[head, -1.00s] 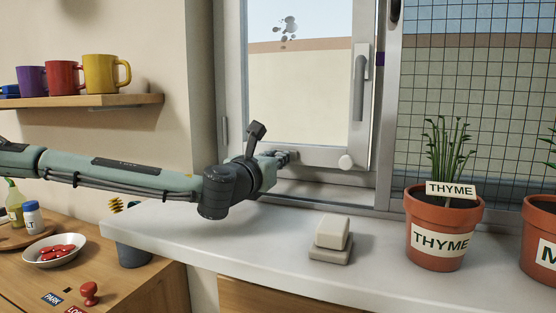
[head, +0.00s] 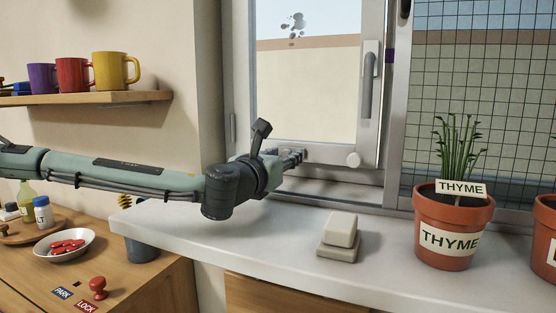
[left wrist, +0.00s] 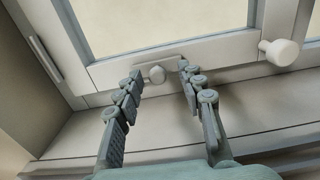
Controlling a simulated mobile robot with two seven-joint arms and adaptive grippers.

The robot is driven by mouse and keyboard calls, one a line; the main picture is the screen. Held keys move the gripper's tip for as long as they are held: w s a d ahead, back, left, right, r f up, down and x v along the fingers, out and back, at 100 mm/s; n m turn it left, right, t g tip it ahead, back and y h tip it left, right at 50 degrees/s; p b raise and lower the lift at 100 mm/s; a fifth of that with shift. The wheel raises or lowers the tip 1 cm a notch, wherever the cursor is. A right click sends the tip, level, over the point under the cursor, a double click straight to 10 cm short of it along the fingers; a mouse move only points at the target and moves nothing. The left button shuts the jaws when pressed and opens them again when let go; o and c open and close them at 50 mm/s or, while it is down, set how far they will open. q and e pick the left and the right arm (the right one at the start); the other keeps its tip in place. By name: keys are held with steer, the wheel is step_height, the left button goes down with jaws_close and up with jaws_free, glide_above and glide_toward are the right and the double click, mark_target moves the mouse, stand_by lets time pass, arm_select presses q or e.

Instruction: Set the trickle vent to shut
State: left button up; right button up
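The trickle vent looks to be a narrow pale plate on the window's lower rail, with a small round knob (left wrist: 157,74) on it. My left gripper (left wrist: 161,67) is open, with one finger on each side of this knob; I cannot tell whether either touches it. In the head view my left gripper (head: 296,157) is at the lower rail, seen from the side, and hides most of the plate. A larger white knob (head: 354,160) sits further right on the rail; it also shows in the left wrist view (left wrist: 279,52). My right gripper is not in view.
The window handle (head: 370,80) points down on the right stile. On the white sill (head: 270,232) stand a pale two-tier block (head: 340,231) and a thyme pot (head: 452,234). The sill between arm and block is clear. A shelf (head: 85,98) with mugs is at left.

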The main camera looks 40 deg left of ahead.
arm_select(q)
steer(key=v, duration=0.4)
steer(key=shift+s, duration=0.6)
steer(key=shift+s+d, duration=0.3)
steer(key=shift+s, duration=0.15)
